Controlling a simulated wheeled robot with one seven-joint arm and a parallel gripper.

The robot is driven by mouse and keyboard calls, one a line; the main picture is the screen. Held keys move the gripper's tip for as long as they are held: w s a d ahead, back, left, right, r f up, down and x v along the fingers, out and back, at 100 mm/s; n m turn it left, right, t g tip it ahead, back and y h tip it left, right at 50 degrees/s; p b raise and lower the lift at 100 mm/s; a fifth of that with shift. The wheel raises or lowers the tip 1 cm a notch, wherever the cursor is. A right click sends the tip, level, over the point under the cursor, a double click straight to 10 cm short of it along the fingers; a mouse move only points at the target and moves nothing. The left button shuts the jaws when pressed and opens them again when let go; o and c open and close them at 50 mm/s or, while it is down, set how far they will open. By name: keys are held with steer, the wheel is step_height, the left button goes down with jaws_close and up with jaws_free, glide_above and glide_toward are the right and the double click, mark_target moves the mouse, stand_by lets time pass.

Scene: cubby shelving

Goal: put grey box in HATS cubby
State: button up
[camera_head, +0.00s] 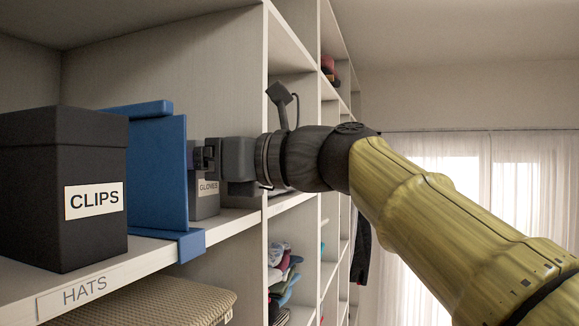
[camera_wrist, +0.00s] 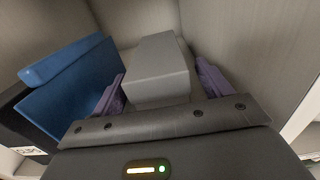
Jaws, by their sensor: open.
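A grey box (camera_wrist: 158,62) stands in the cubby beside the blue divider, between the two spread fingers of my gripper (camera_wrist: 161,86) in the wrist view. The fingers flank its near end; I cannot tell whether either touches it. In the head view the grey box (camera_head: 204,205) shows only in part behind my gripper (camera_head: 207,157) and carries a GLOVES label. The HATS label (camera_head: 85,290) is on the front edge of the shelf board at lower left, under the CLIPS box.
A dark box labelled CLIPS (camera_head: 62,180) stands left of a blue divider (camera_head: 160,170), which also shows in the wrist view (camera_wrist: 75,85). A woven box (camera_head: 150,302) sits on the level below. A vertical panel (camera_head: 252,100) bounds the cubby on the right. Folded clothes (camera_head: 283,268) lie beyond.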

steer(key=b+v, duration=0.4)
steer(key=v, duration=1.1)
steer(key=shift+s, duration=0.1)
steer(key=w+d+f+t+h+b, duration=0.1)
steer(key=w+f+h, duration=0.1)
steer(key=w+f, duration=0.5)
steer(key=w+d+f+t+h+b, duration=0.1)
steer(key=w+d+f+h, duration=0.15)
steer(key=f, duration=0.85)
steer(key=w+d+f+t+h+b, duration=0.1)
steer(key=w+f+h, duration=0.25)
steer(key=f, duration=0.45)
steer(key=d+f+n+g+h+b, duration=0.1)
steer(key=d+f+n+h, duration=0.15)
steer(key=f, duration=0.75)
steer(key=d+f+n+g+h, duration=0.1)
steer(key=d+f+n+h, duration=0.15)
steer(key=f, duration=0.75)
steer(key=s+d+f+n+g+h+b, duration=0.1)
steer(key=s+f+n, duration=0.3)
steer(key=f, duration=0.4)
steer(key=s+d+f+n+g+h+b, duration=0.1)
steer(key=s+d+f+n+h, duration=0.1)
steer(key=s+f+n, duration=0.3)
steer(key=s+d+f+n+g+h+b, duration=0.1)
steer(key=s+d+f+n, duration=0.2)
steer(key=f, duration=0.9)
steer(key=s+n, duration=0.2)
steer(key=n, duration=0.2)
steer(key=shift+f, duration=0.1)
